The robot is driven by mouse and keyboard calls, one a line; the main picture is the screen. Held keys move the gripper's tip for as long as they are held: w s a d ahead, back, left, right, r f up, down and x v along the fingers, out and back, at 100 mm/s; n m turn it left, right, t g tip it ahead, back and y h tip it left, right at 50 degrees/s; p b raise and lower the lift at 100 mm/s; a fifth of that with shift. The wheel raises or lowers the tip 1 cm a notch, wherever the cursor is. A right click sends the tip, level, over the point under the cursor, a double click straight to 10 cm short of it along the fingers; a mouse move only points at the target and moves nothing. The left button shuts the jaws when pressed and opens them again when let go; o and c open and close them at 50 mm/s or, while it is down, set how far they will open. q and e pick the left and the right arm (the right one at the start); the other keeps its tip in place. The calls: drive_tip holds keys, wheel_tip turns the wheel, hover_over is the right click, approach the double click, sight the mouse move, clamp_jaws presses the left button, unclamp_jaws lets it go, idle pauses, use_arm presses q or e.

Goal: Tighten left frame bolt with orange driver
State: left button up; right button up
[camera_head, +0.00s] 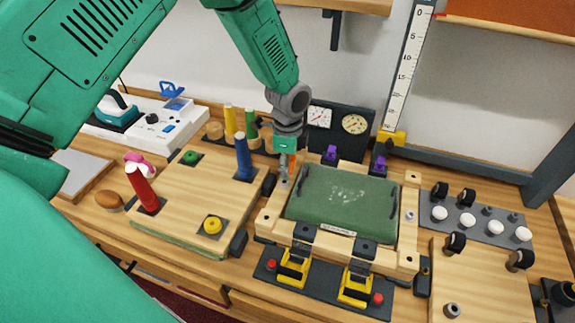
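A wooden frame (413,196) holds a green padded panel (343,202) with a pale mark on it. Small bolt-like fittings show on the frame, one on its right bar (409,215). My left gripper (284,178) points down at the frame's back left corner, in front of the left bar's far end. Its fingers are small and grey here, and I cannot tell whether they are open or shut, or touch the frame. My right gripper is not in view.
Left of the frame, a wooden board (180,195) carries upright red (142,187) and blue (243,158) handles. Yellow clamps (293,268) stand at the frame's front. A grey plate (475,222) with white knobs lies right. Gauges (340,125) stand behind.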

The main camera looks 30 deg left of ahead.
use_arm(q)
clamp_jaws()
drive_tip(key=m, duration=0.6)
drive_tip(key=shift+s+m, duration=0.2)
drive_tip(key=shift+m, duration=0.2)
drive_tip(key=m, duration=0.4)
drive_tip(key=shift+s+d, duration=0.1)
drive_tip(key=shift+s, duration=0.05)
drive_tip(key=m, duration=0.4)
drive_tip(key=shift+s, duration=0.15)
unclamp_jaws()
